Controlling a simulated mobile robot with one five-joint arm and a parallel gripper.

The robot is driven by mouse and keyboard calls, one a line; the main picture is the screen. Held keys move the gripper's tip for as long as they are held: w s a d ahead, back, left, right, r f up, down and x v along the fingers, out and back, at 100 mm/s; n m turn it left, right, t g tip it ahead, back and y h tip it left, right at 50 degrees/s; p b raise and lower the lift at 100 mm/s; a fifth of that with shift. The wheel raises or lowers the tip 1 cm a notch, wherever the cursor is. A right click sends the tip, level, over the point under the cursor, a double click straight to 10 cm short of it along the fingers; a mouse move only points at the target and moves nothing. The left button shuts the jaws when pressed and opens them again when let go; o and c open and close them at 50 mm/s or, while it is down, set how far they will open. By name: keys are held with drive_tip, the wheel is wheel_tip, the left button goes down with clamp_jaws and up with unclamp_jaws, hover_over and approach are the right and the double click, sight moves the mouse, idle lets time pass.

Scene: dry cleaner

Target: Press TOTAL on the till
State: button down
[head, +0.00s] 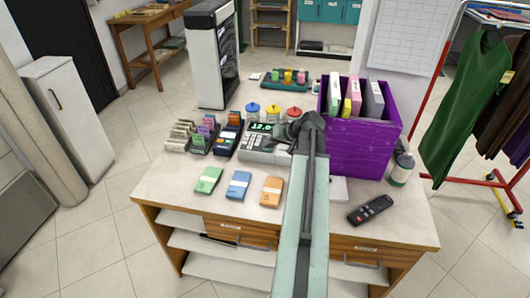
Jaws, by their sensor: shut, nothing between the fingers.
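The till (257,150) stands on the counter near its middle, a grey machine with a keypad and a lit green display (262,127). My gripper (283,131) is at the far end of my arm, over the right side of the till. Its fingers look closed and point left toward the till. My gripper and arm hide the right part of the keypad. I cannot make out the TOTAL key, nor tell whether the fingers touch the till.
A purple box (357,148) with folders stands right of my gripper. A bottle (402,169) and black remote (370,209) are at the right. Card holders (228,134) stand left of the till. Green, blue and orange bundles (239,185) lie in front. Lidded jars (272,111) stand behind.

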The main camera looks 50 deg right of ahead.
sight(268, 150)
drive_tip(key=shift+f+b, duration=0.35)
idle(0.3)
idle(0.4)
drive_tip(key=shift+r+p, duration=0.8)
wheel_tip(268, 150, up, 5)
drive_tip(key=p, duration=0.5)
drive_tip(key=shift+r, duration=0.1)
